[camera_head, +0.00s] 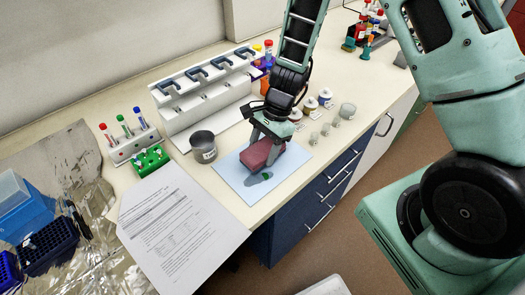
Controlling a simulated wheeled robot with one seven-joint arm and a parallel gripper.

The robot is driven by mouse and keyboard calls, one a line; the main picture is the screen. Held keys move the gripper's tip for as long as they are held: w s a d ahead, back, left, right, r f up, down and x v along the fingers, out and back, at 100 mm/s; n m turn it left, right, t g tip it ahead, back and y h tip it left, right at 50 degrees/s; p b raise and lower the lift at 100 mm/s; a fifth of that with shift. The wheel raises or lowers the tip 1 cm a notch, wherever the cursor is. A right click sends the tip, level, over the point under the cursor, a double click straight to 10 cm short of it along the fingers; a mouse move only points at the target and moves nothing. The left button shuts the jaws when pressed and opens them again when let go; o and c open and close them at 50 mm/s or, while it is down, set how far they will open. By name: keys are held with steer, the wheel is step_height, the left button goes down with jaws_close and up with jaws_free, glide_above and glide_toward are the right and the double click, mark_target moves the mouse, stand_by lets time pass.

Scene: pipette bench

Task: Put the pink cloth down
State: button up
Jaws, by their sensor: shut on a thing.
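The pink cloth (262,156) is a folded, dusky pink block in my gripper (267,141). My gripper points down and is shut on the cloth. The cloth is over a pale blue mat (233,178) on the bench. I cannot tell whether the cloth touches the mat or is just above it. A small dark green thing (266,176) lies on the mat at the cloth's near side.
A grey metal cup (203,147) stands left of the mat, with a white pipette stand (190,114) behind it. Several small jars (310,104) stand to the right. Printed sheets (178,232) lie at the left front. The bench's front edge is near the mat.

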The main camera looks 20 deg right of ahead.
steer(key=shift+f, duration=0.75)
steer(key=shift+f, duration=0.2)
steer(key=o, duration=1.2)
steer(key=shift+o, duration=0.2)
steer(key=shift+r, duration=0.15)
